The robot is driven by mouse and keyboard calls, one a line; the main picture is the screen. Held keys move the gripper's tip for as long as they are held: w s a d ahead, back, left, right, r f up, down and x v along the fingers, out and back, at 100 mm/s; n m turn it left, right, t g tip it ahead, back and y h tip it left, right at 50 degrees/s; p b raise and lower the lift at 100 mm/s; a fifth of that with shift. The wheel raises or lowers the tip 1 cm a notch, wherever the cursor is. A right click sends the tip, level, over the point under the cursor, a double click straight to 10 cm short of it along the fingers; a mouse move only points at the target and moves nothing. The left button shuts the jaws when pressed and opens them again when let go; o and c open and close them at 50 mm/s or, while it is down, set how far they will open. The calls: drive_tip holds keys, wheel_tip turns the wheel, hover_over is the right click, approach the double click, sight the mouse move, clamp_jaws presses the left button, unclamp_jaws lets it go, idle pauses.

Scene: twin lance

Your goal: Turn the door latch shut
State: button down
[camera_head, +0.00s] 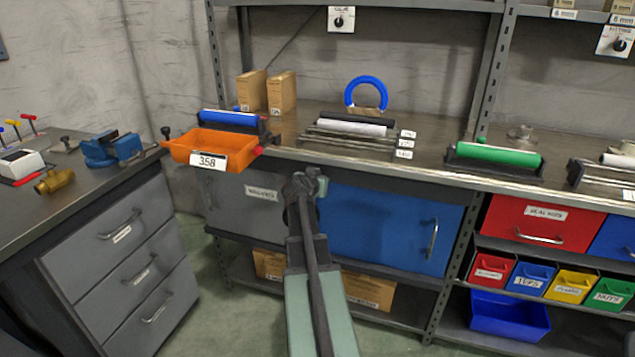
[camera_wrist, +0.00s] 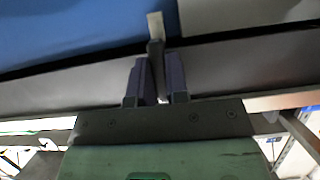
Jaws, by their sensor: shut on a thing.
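The cabinet under the workbench has a grey door (camera_head: 238,200) on the left and a blue door (camera_head: 385,228) on the right in the head view. My gripper (camera_head: 305,183) is at the top edge where the two fronts meet, and my arm hides much of that seam. In the wrist view the dark fingers of my gripper (camera_wrist: 160,82) are shut on a narrow dark piece with a pale tip, which I take to be the door latch (camera_wrist: 156,28). The latch stands upright in that view, against the seam between blue and grey. Its far end and pivot are hidden.
An orange bin (camera_head: 182,146) labelled 358 sticks out over the bench edge left of my gripper. The blue door has a handle (camera_head: 432,238). A grey drawer unit (camera_head: 120,262) stands at the left. Rollers and a blue ring (camera_head: 366,82) sit on the bench top.

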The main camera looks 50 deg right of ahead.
drive_tip(key=c, duration=1.1)
unclamp_jaws()
drive_tip(key=shift+a+r, duration=0.1)
drive_tip(key=p+v, duration=0.4)
drive_tip(key=v, duration=0.6)
drive_tip(key=shift+s+a+r, duration=0.1)
drive_tip(key=shift+a, duration=0.2)
